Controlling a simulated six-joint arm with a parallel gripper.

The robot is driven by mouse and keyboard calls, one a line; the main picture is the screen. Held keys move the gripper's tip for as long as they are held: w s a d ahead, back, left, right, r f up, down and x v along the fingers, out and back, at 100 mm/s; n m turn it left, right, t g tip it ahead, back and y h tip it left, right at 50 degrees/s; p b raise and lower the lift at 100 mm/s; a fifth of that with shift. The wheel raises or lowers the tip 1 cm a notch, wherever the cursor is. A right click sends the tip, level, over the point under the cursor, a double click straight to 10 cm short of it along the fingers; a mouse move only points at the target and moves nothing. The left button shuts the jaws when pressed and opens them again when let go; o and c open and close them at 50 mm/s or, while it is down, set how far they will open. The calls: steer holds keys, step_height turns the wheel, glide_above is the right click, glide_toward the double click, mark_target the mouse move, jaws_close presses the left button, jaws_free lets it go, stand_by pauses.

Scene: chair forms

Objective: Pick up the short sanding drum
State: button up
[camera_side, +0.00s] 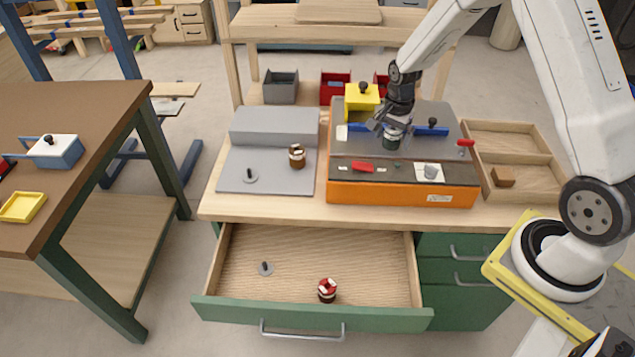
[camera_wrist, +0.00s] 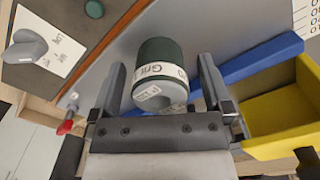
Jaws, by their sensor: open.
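A dark green sanding drum (camera_side: 390,142) with a white band stands on the grey top of the orange-based machine (camera_side: 400,194). In the wrist view the drum (camera_wrist: 158,55) shows a white printed label and a pale end face. My gripper (camera_side: 394,128) is just above it, fingers pointing down. In the wrist view my open gripper (camera_wrist: 162,68) has one finger on each side of the drum, with a visible gap at the left. A brown drum with white marks (camera_side: 297,156) stands on a grey panel. A red and dark drum (camera_side: 327,290) is in the open drawer.
A blue bar (camera_side: 432,131) and a yellow box (camera_side: 361,102) are close to my gripper; the yellow box also shows at right in the wrist view (camera_wrist: 280,118). A red-handled lever (camera_side: 465,143) is at the machine's right. A wooden tray (camera_side: 515,140) stands beyond it. The drawer (camera_side: 310,240) is open.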

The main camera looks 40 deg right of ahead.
stand_by(0.3)
jaws_close()
steer(key=shift+r, duration=0.2)
steer(key=shift+r, duration=1.4)
steer(key=s+a+r, duration=0.3)
steer(key=s+r, duration=0.6)
steer(key=s, duration=0.4)
steer(key=shift+s+a+r, duration=0.25)
steer(key=shift+a+r, duration=0.05)
steer(key=shift+r, duration=0.1)
